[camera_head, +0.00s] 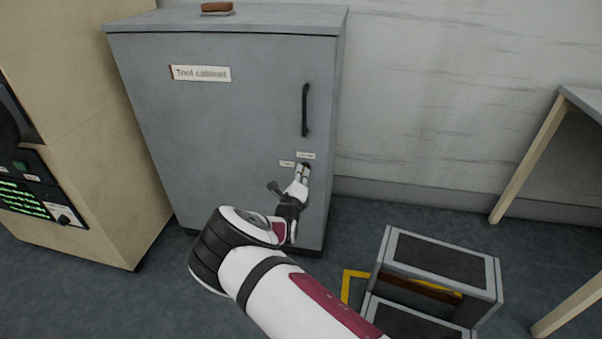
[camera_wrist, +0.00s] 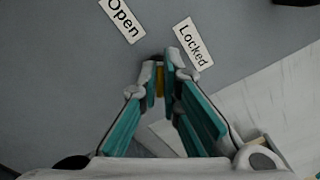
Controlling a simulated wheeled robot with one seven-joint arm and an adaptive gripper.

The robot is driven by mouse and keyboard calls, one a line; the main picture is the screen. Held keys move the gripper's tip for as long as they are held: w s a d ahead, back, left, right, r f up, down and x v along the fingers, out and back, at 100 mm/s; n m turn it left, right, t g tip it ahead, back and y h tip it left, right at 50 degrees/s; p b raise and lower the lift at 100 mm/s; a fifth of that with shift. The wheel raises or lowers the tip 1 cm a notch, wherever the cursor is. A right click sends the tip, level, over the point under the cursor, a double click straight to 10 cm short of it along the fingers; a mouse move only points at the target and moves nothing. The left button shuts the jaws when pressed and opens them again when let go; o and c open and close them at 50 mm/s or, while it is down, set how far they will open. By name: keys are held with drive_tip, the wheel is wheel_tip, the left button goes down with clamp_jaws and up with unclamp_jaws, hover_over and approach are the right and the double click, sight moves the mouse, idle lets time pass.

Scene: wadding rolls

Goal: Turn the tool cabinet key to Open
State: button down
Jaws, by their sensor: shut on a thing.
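The grey tool cabinet (camera_head: 225,120) stands against the wall with its door closed. Its door has a "Locked" label (camera_head: 306,155) and, lower left of it, an "Open" label (camera_head: 287,163). In the wrist view the Open label (camera_wrist: 121,18) is at upper left and the Locked label (camera_wrist: 193,43) at upper right. My gripper (camera_head: 303,172) is at the lock just below the labels. In the wrist view its fingertips (camera_wrist: 160,72) are closed around the brass-coloured key (camera_wrist: 159,80), seen as a narrow strip between them. The lock face is mostly hidden, and I cannot tell which label the key points to.
A black door handle (camera_head: 305,110) is above the labels. A step stool (camera_head: 440,262) stands on the floor at right. A beige machine (camera_head: 95,130) is close on the left, a table (camera_head: 580,100) at far right. A brown-topped brush-like block (camera_head: 217,8) lies on the cabinet.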

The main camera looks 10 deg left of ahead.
drive_tip(key=n, duration=0.6)
drive_tip(key=shift+a+f+n, duration=0.15)
drive_tip(key=shift+f+n, duration=0.15)
idle(0.3)
drive_tip(key=c, duration=1.8)
unclamp_jaws()
drive_tip(key=s, duration=1.2)
drive_tip(key=shift+a, duration=0.2)
